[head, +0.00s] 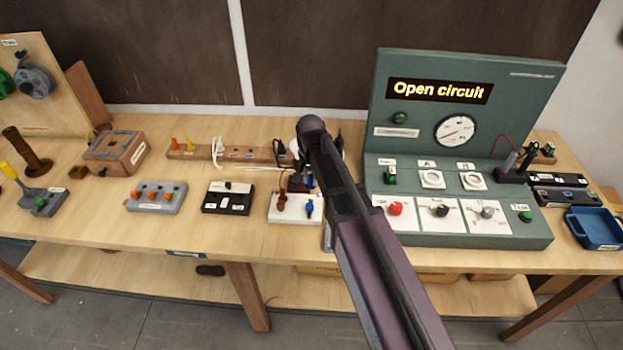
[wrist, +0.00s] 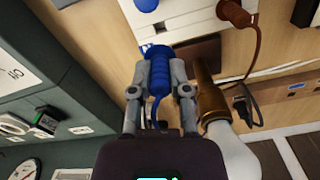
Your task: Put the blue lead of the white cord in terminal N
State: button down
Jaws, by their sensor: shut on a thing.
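My gripper (wrist: 158,88) is shut on a blue lead (wrist: 158,72), its ribbed blue end between the two grey fingers in the wrist view. A thin blue wire curls down from it. The white terminal block (wrist: 180,22) lies just beyond the lead's tip; I cannot tell whether they touch. A blue piece (wrist: 147,5) is on the block's left and a brown plug (wrist: 234,13) with a brown wire is on its right. In the head view the white block (head: 286,217) stands near the table's front, left of my arm, which hides most of the gripper.
A brass tube (wrist: 207,90) with a white part stands close to the gripper's right. The green test panel (head: 470,80), reading "Open circuit", is right of my arm. A black switch block (head: 222,208) sits left of the white block. A wooden rail (head: 200,152) runs behind.

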aim_at(311, 186)
jog(key=shift+f+b, duration=2.8)
jog(key=shift+f, duration=0.1)
jog(key=shift+f+b, duration=0.6)
jog(key=c, duration=0.5)
grip_release()
jog(key=shift+r, duration=0.1)
